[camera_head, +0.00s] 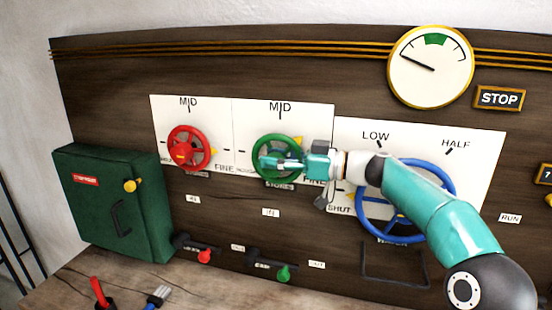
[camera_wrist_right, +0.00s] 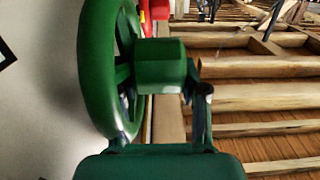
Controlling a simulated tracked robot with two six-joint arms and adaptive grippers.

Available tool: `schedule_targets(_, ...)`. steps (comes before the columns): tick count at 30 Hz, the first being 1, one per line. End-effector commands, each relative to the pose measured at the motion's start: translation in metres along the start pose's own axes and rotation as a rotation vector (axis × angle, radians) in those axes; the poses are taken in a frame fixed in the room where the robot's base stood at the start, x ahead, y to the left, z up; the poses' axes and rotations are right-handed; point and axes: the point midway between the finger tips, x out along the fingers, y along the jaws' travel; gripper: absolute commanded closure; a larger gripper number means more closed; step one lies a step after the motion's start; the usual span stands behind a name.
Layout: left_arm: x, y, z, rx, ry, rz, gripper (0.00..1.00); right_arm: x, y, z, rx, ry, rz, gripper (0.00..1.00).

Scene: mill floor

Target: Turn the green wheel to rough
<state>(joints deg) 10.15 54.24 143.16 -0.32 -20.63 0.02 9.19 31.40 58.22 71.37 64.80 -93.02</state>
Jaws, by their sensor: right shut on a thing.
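The green wheel (camera_head: 278,138) is on the middle white panel, marked MID at the top, with ROUGH at lower left and FINE at lower right. A STONES label sits below it. My right gripper (camera_head: 268,162) reaches across the wheel's face from the right and is shut on it near the middle. In the right wrist view the green rim (camera_wrist_right: 103,70) fills the left side, close to the gripper. My left gripper is not in view.
A red wheel (camera_head: 187,132) is to the left and a blue wheel (camera_head: 450,177) to the right, partly behind my right arm. A gauge (camera_head: 431,85) and STOP sign (camera_head: 499,98) are above right. A green box (camera_head: 95,225) stands left; small levers sit below.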

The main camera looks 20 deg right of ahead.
Motion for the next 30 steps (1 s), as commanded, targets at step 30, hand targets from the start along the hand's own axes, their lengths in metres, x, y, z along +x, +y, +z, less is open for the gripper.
schedule_targets(30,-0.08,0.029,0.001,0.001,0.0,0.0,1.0,0.013,-0.002,0.001,0.0,-0.553,-0.003,0.91)
